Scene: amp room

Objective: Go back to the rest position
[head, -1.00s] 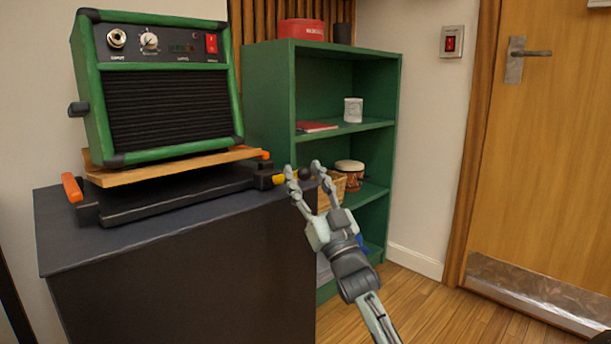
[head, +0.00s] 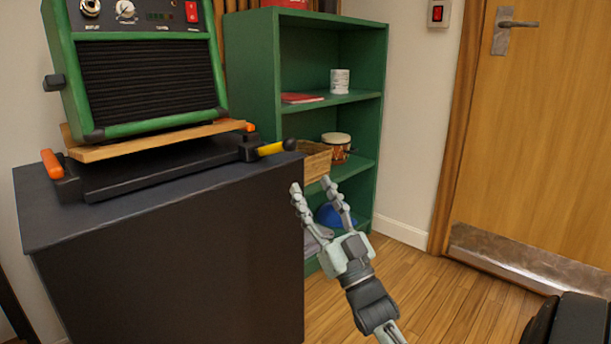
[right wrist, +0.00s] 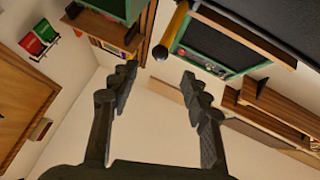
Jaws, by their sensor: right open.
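My right gripper (head: 312,190) is open and empty in the head view. It hangs in free air just right of the dark cabinet's front corner, in front of the green shelf unit. In the right wrist view its two fingers (right wrist: 158,85) are spread apart with nothing between them. A yellow handle with a black knob (head: 275,148) sticks out over the cabinet edge, above and left of the fingertips; it also shows in the right wrist view (right wrist: 173,30), beyond the fingers and apart from them. My left gripper is not in view.
A green amplifier (head: 140,75) stands tilted on a wooden board (head: 150,142) on the dark cabinet (head: 170,270). The green shelf unit (head: 252,75) holds a white cup (head: 340,81), a basket (head: 316,163) and a small drum (head: 336,147). Floor (head: 440,295) is open before the door (head: 540,140).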

